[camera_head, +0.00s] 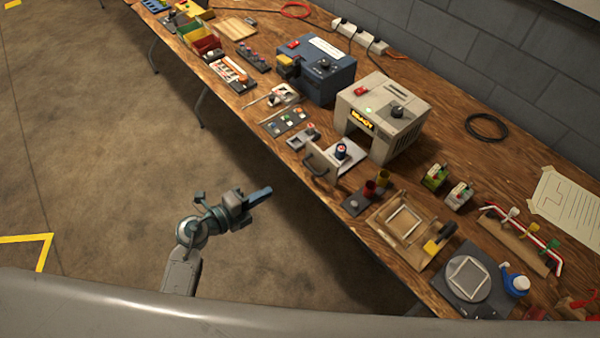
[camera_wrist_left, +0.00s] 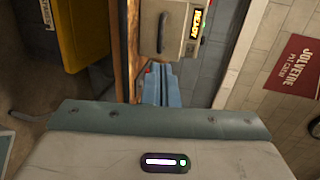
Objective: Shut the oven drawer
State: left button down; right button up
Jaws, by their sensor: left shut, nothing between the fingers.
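The oven is a beige box (camera_head: 384,112) on the workbench, with a lit READY display (camera_head: 362,120); its body also shows in the left wrist view (camera_wrist_left: 186,48). Its drawer (camera_head: 352,163) stands pulled out toward the bench's front edge, with a small blue and red item (camera_head: 341,151) on it. The drawer front with its dark handle (camera_head: 318,165) faces the aisle; the handle also shows in the left wrist view (camera_wrist_left: 162,32). My left gripper (camera_head: 266,191) is shut and empty, over the floor in front of the bench, apart from the handle. My right gripper is out of view.
A blue machine (camera_head: 316,70) stands left of the oven. Small parts and a wooden frame tray (camera_head: 400,228) lie along the bench's front edge. The floor (camera_head: 110,130) before the bench is open.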

pick_arm(q)
jog(key=p+x, duration=0.2)
jog(key=x, duration=1.1)
jog(key=shift+w+r, duration=0.1)
jog(key=shift+w, duration=0.05)
